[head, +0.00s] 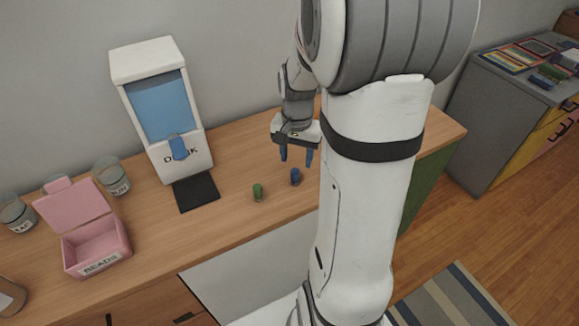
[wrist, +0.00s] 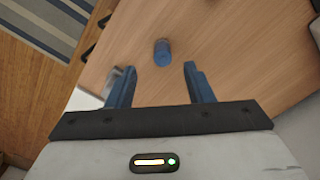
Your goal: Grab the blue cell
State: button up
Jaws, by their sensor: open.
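The blue cell (head: 295,176) is a small blue cylinder standing on the wooden counter in the head view. It also shows in the wrist view (wrist: 162,53), beyond the fingertips and roughly between their lines. My gripper (head: 297,158) is above the counter near the blue cell, with its two blue fingers pointing down. In the wrist view my gripper (wrist: 157,75) has its fingers spread wide with nothing between them. The blue cell is apart from both fingers.
A similar green cylinder (head: 258,192) stands just left of the blue cell. Further left are a drink dispenser (head: 142,62) with a dark mat (head: 196,192), a pink beads box (head: 97,248) and glass jars (head: 117,178). A grey cabinet (head: 485,125) stands at the right.

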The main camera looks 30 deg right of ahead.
aim_at(295, 170)
jog(key=f, duration=0.6)
jog(key=shift+w+f, duration=0.25)
jog(key=shift+f, duration=0.1)
jog(key=shift+c, duration=0.6)
grip_shut()
